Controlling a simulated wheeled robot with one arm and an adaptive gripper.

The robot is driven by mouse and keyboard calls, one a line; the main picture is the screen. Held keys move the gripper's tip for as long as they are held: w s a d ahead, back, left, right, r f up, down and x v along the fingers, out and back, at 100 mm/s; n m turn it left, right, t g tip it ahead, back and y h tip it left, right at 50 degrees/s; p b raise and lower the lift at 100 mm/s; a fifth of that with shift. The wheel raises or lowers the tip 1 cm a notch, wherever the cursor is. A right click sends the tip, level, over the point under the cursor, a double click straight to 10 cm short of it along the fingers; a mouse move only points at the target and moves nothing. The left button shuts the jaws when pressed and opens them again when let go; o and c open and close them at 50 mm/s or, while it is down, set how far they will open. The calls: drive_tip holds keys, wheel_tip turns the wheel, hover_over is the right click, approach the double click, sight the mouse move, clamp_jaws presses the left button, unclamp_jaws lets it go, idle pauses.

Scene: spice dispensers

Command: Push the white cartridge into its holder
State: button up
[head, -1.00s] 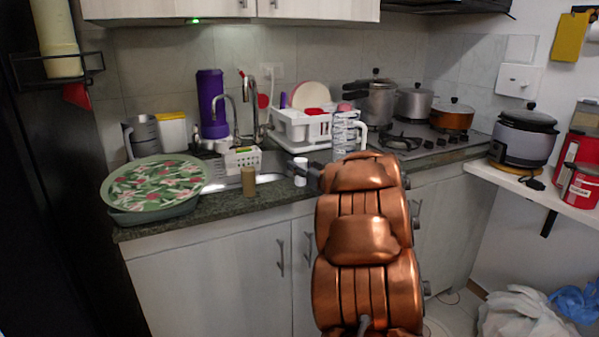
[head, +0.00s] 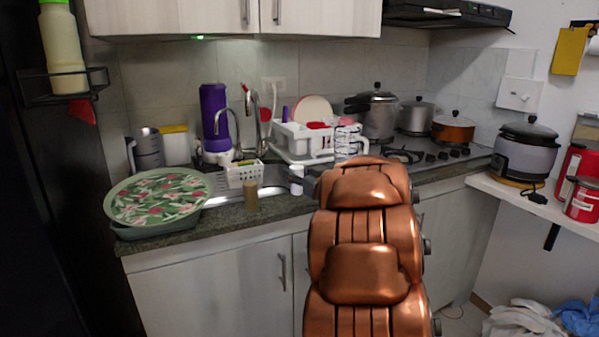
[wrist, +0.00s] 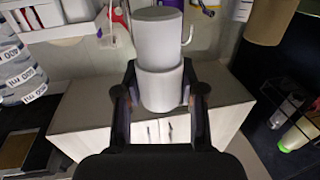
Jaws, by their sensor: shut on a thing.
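In the wrist view, two white cylindrical parts stand end to end. The nearer one, seemingly the white cartridge (wrist: 161,90), is between the fingers of my gripper (wrist: 160,97). The farther white cylinder (wrist: 158,40), seemingly its holder, lines up with it and appears to touch it. I cannot tell how deep one sits in the other. In the head view, white parts (head: 297,180) show at the counter's front edge, just left of my arm, which hides most of my gripper. My gripper is shut on the nearer cylinder.
A white basket (head: 242,175), the sink and a dish rack (head: 300,140) lie behind. A clear measuring cup (head: 347,143) is to the right.

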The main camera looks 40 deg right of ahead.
drive_tip(key=s+a+r, duration=0.1)
drive_tip(key=s+a, duration=0.3)
drive_tip(key=a, duration=0.6)
drive_tip(key=shift+s+a+r, duration=0.15)
drive_tip(key=shift+s+a, duration=0.2)
drive_tip(key=shift+a, duration=0.05)
